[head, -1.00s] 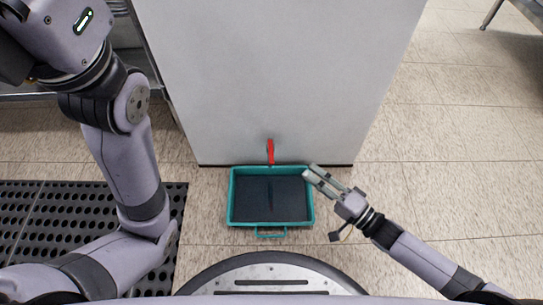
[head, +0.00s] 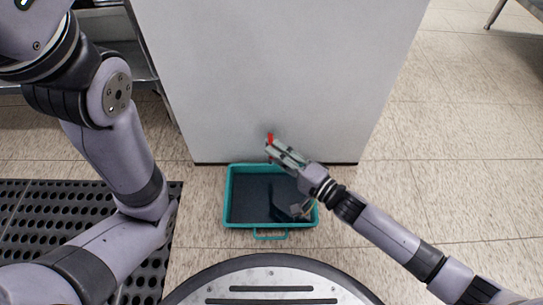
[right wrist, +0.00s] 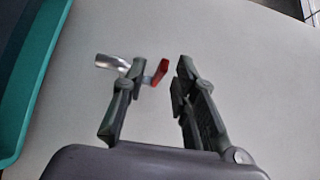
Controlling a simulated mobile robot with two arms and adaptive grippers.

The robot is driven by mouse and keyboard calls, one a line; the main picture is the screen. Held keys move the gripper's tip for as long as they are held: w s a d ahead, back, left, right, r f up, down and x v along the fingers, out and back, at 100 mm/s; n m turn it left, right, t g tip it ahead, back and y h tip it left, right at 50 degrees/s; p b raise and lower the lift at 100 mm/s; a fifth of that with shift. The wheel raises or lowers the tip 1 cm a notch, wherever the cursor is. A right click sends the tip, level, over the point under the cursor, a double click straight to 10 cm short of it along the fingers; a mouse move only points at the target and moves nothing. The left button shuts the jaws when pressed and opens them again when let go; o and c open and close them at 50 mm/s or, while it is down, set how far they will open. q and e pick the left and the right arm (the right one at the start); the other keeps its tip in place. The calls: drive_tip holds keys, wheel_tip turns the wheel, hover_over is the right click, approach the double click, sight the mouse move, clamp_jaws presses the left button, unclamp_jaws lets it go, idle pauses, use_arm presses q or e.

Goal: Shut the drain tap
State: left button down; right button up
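The drain tap has a red lever (head: 269,137) on the front of the pale cabinet, low down above the tray. In the right wrist view its red lever (right wrist: 160,72) and silver spout (right wrist: 111,62) show. My right gripper (head: 271,150) is at the tap and hides part of it in the head view.
A teal tray (head: 227,197) with dark contents lies on the floor under the tap, below my right gripper. The pale cabinet (head: 270,70) stands close behind the tap. A black perforated mat (head: 30,225) lies at the left. The tiled floor at the right is clear.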

drive_tip(key=shift+b+x, duration=0.35)
drive_tip(key=shift+x, duration=0.8)
drive_tip(key=shift+c, duration=0.4)
clamp_jaws()
